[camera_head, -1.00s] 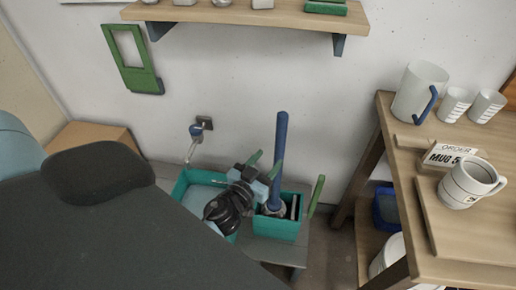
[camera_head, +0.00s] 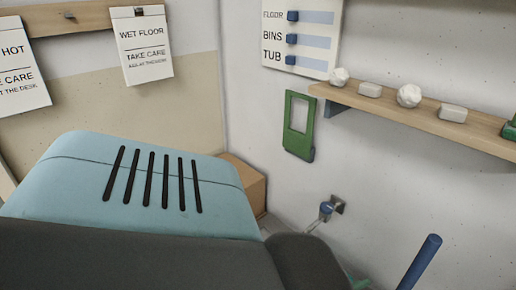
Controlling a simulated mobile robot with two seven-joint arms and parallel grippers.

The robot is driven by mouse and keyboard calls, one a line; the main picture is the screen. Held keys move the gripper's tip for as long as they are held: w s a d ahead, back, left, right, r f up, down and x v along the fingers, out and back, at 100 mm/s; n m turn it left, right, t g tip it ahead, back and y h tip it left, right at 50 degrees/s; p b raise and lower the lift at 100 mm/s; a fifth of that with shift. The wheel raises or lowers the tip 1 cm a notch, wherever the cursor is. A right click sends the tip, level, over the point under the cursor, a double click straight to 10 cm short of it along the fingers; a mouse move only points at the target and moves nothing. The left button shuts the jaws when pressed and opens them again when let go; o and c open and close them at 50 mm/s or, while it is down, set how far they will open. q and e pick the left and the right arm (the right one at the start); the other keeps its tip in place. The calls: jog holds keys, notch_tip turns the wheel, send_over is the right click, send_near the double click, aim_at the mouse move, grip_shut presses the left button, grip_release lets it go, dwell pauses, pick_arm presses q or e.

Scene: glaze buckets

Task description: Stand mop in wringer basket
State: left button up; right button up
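The blue mop handle (camera_head: 418,263) shows at the bottom right of the head view. Its upper end leans to the right in the picture, and its lower part is cut off by the frame edge. The mop head and the wringer basket are out of view. A small green sliver (camera_head: 356,282) shows at the bottom edge left of the handle; I cannot tell what it belongs to. Neither of my grippers can be made out, so any hold on the mop is hidden.
A wall tap (camera_head: 327,210) and a green wall-mounted frame (camera_head: 299,125) are on the wall left of the handle. A wooden shelf (camera_head: 440,125) with several small pieces is above. A cardboard box (camera_head: 244,182) stands in the corner. Signs (camera_head: 141,45) hang on the left wall.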

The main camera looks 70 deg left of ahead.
pick_arm(q)
jog(key=s+d+f+g+h, duration=0.1)
jog(key=s+d+f+g, duration=0.1)
jog(key=s+f, duration=0.4)
jog(key=s+d+f+m+g+h, duration=0.1)
jog(key=s+d+f+g, duration=0.2)
jog(key=s, duration=1.1)
jog(key=s+d+f+m+g+h, duration=0.1)
jog(key=s+d+f+g, duration=0.1)
jog(key=s+f+g, duration=0.3)
jog(key=s+f, duration=0.3)
jog(key=s, duration=0.3)
jog(key=shift+d+f, duration=0.35)
jog(key=shift+f, duration=0.05)
